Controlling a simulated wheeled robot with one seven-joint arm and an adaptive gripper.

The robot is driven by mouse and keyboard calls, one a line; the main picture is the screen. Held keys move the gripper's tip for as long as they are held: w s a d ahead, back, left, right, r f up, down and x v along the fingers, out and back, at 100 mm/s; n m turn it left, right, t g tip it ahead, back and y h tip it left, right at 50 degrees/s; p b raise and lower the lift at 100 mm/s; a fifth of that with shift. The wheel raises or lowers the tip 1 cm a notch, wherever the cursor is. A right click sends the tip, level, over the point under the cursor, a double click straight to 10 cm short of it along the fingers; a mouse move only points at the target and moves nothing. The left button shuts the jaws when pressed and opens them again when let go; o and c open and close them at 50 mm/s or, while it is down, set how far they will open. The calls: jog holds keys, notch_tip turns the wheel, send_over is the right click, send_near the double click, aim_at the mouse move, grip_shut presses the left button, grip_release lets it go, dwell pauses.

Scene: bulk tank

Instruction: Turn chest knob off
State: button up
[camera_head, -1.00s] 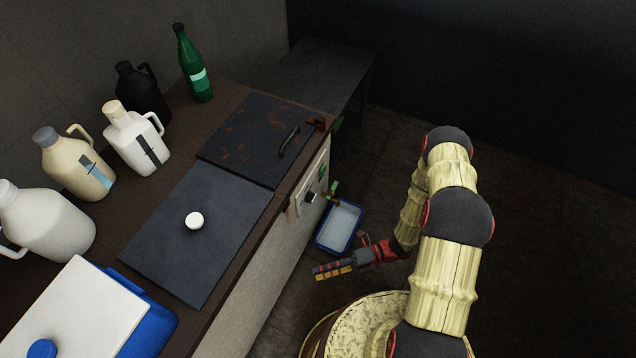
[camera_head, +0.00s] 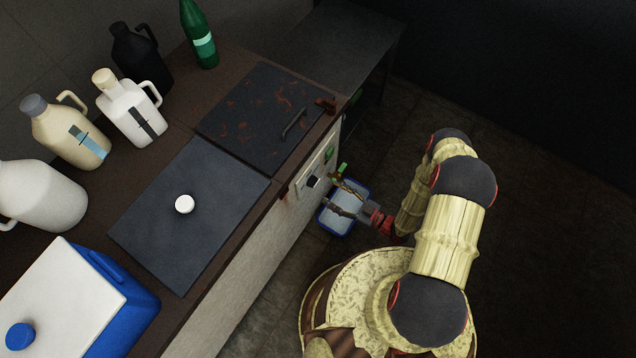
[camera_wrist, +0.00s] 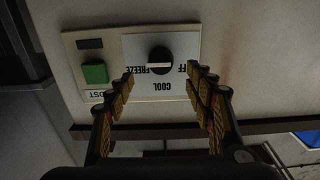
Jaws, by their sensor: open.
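The chest knob (camera_wrist: 160,60) is black and round with a white pointer line, set on a white panel (camera_wrist: 185,45) on the chest's front wall. Its labels "FREEZE", "COOL" and a partly covered "FF" appear upside down in the wrist view. The pointer line lies level, beside "FREEZE". The knob (camera_head: 313,181) is small in the head view. My gripper (camera_wrist: 160,85) is open, its two fingers below and to either side of the knob, with nothing between them. I see no contact. My gripper (camera_head: 345,197) also shows in the head view, in front of the panel.
A green button (camera_wrist: 95,72) is left of the knob. A blue-rimmed tray (camera_head: 325,228) lies on the floor below my gripper. Dark lids (camera_head: 240,205), jugs (camera_head: 130,115), a green bottle (camera_head: 199,40) and a blue-white cooler (camera_head: 70,285) are on top of the chest.

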aim_at(313, 182)
jog(key=b+x, duration=0.1)
jog(key=x, duration=0.6)
jog(key=shift+w+a, duration=0.15)
jog(key=shift+a, duration=0.2)
jog(key=shift+c, duration=0.8)
jog(key=c, duration=1)
